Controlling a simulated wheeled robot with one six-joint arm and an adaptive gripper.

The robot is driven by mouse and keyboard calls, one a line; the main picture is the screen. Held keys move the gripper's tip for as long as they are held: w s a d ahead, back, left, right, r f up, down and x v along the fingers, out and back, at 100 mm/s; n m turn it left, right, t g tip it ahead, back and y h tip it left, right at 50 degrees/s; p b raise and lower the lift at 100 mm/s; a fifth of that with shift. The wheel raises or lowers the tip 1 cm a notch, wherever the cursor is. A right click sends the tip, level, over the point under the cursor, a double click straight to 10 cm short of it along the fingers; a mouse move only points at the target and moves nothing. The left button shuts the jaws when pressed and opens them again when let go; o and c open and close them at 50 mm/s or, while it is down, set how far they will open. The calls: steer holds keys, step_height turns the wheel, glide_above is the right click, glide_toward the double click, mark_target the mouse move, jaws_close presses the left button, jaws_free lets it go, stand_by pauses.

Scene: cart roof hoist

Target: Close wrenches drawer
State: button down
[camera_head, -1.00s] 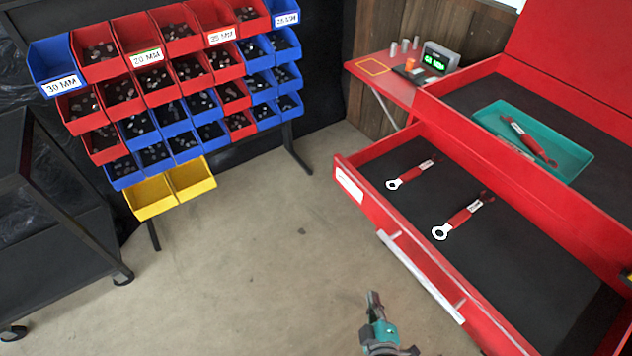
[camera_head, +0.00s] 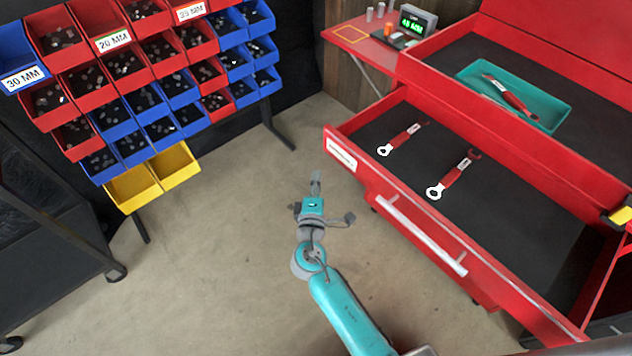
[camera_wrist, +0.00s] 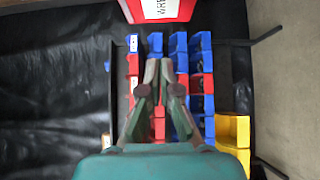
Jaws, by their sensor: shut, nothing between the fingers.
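The wrenches drawer (camera_head: 352,135) is a red drawer with a dark lining, pulled out from the red cabinet in the head view. A pale bar handle (camera_head: 425,236) runs along its front, and a white label (camera_head: 341,155) sits at its left end. Two red wrenches with white ring ends lie inside, a farther one (camera_head: 402,139) and a nearer one (camera_head: 452,176). My gripper (camera_head: 315,176) is shut and empty, left of the drawer front and apart from it. It also shows in the wrist view (camera_wrist: 158,64), pointing toward the bins.
A teal tray (camera_head: 552,117) with a red tool lies in the cabinet's upper compartment. A rack of red, blue and yellow bins (camera_head: 130,190) stands at the left. A small red table (camera_head: 345,42) with a digital display is behind. Concrete floor (camera_head: 230,270) lies clear between rack and drawer.

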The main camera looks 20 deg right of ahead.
mark_target(330, 145)
steer(key=shift+w+d, duration=3.25)
steer(key=shift+w, duration=0.25)
steer(key=shift+d, duration=0.1)
